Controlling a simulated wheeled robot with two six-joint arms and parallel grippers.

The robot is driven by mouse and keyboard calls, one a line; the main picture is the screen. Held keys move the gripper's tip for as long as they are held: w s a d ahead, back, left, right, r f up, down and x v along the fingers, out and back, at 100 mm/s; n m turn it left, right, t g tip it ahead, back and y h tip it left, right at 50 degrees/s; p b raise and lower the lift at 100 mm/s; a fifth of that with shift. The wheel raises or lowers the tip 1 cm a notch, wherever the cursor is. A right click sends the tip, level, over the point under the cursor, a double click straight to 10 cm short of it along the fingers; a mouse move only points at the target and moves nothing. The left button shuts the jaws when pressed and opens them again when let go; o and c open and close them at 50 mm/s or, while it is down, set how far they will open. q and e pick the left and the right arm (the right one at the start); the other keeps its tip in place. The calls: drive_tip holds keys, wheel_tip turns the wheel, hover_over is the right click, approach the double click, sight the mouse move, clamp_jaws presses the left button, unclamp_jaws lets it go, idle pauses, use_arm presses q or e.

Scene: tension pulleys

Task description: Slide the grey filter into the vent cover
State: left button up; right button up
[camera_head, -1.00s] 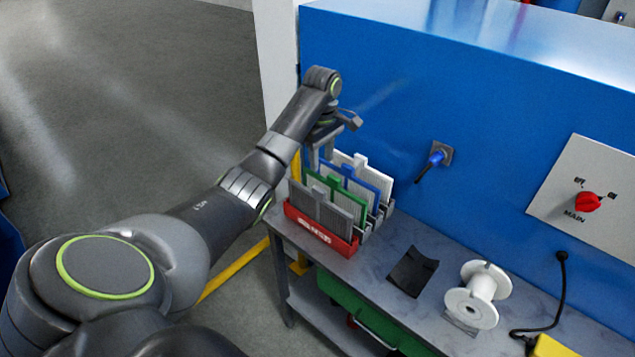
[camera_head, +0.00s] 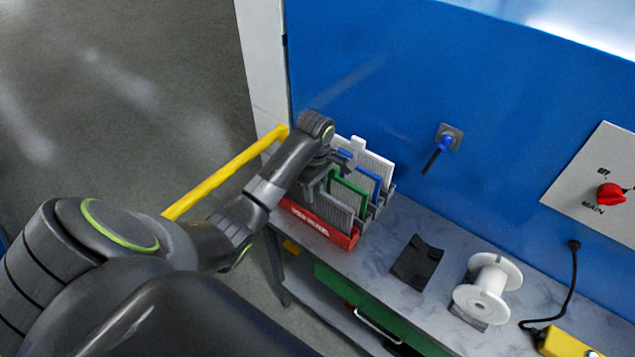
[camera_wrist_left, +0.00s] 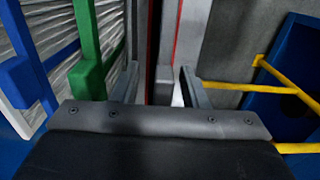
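The grey filter (camera_head: 330,209) stands upright in the front slot of a rack with a red front (camera_head: 318,230), on the bench at the centre. My left gripper (camera_head: 340,163) is over the rack and partly hides the filters. In the left wrist view its two fingers are apart, and a grey upright part, apparently of the grey filter (camera_wrist_left: 165,85), shows between them. I cannot see the fingers pressing on it. My right gripper is not in view. I cannot make out a vent cover in these frames.
Behind the grey filter stand green (camera_head: 348,193), blue (camera_head: 370,178) and white (camera_head: 372,160) filters, close to my left gripper. A black curved piece (camera_head: 417,262) and a white spool (camera_head: 487,288) lie on the bench (camera_head: 390,235). A blue wall (camera_head: 400,80) rises behind.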

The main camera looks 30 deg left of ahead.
use_arm(q)
drive_tip(key=shift+d, duration=0.1)
drive_tip(key=shift+s, duration=0.1)
drive_tip(key=shift+c, duration=0.4)
clamp_jaws()
drive_tip(key=shift+r, duration=2.05)
drive_tip(key=shift+r, duration=0.1)
